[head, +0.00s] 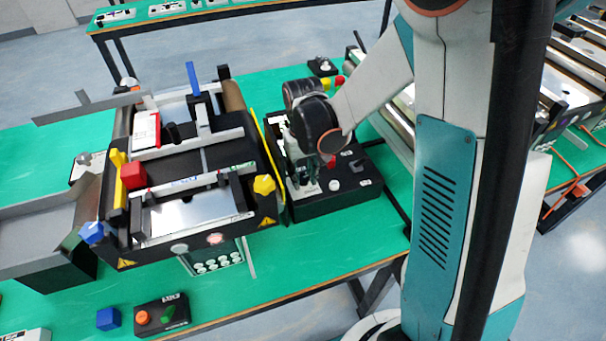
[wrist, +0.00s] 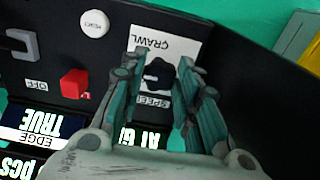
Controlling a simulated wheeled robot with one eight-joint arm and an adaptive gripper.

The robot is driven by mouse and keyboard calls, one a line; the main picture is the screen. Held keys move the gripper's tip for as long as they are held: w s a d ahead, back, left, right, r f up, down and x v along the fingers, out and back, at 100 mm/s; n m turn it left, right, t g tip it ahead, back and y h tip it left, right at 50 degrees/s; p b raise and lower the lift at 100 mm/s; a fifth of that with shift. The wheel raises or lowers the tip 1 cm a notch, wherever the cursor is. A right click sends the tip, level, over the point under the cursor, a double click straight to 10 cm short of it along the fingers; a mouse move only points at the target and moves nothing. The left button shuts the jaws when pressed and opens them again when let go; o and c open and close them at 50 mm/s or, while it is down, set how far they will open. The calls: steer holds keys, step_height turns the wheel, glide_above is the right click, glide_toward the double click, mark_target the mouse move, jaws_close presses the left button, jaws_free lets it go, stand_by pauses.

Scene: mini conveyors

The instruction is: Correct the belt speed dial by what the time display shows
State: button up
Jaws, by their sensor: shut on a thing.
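The belt speed dial (wrist: 157,76) is a black knob on a white plate (wrist: 165,48) marked CRAWL and SPEED, upside down in the wrist view. My gripper (wrist: 162,66) has its teal fingers on either side of the knob and is shut on it. In the head view my gripper (head: 304,172) points down onto the black control box (head: 345,199), and the dial is hidden there. Lit displays show at the lower left of the wrist view: one reads EDGE TRUE (wrist: 42,125), another (wrist: 122,134) is partly covered by my fingers. I cannot make out a time reading.
Beside the dial are a red switch (wrist: 74,84), a white round button (wrist: 93,23) and a grey lever (wrist: 20,42) marked OFF. A mini conveyor (head: 190,160) stands left of the box on the green table (head: 330,252).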

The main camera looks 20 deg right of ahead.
mark_target(303, 178)
steer(key=o, duration=1.1)
steer(key=shift+c, duration=0.2)
step_height(303, 178, up, 12)
steer(key=s+r+t, duration=0.3)
steer(key=s, duration=0.4)
steer(key=s+r+t, duration=0.4)
steer(key=s, duration=0.4)
steer(key=shift+s, duration=0.2)
